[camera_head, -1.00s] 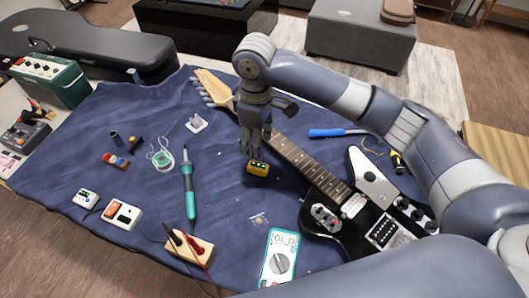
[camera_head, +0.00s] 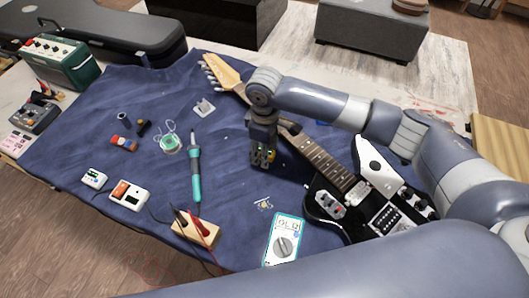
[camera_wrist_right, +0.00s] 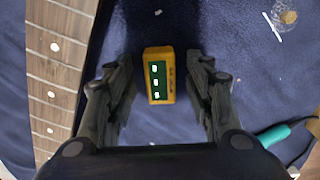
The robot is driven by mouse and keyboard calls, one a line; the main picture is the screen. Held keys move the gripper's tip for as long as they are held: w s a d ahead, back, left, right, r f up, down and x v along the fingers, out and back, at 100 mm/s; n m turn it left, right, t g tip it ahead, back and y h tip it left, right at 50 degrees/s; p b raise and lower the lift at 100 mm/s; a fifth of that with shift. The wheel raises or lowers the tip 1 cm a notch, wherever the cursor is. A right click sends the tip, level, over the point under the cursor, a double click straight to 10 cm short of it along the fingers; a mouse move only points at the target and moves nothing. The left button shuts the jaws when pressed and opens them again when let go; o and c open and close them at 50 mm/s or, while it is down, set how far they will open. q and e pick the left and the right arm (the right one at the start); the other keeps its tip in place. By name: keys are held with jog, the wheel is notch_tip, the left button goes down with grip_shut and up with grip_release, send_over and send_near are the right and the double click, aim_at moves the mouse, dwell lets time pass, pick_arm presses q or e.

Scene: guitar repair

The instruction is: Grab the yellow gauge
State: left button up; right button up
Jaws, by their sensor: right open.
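The yellow gauge (camera_wrist_right: 159,75) is a small yellow block with a dark green face and white marks. In the right wrist view it lies on the blue cloth between the two fingers of my right gripper (camera_wrist_right: 158,85). The fingers are open, with a gap on each side of it. In the head view my right gripper (camera_head: 263,160) points down over the cloth beside the guitar neck. It hides most of the gauge there; only a bit of yellow (camera_head: 271,154) shows. My left gripper is not in view.
The black and white guitar (camera_head: 385,205) lies to the right, its neck (camera_head: 318,160) close beside my right gripper. A multimeter (camera_head: 284,240) lies in front. A teal soldering iron (camera_head: 196,175) and a wooden block (camera_head: 196,233) lie to the left. Bare cloth surrounds the gauge on the left.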

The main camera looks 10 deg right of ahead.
grip_shut()
jog(key=shift+r, duration=0.15)
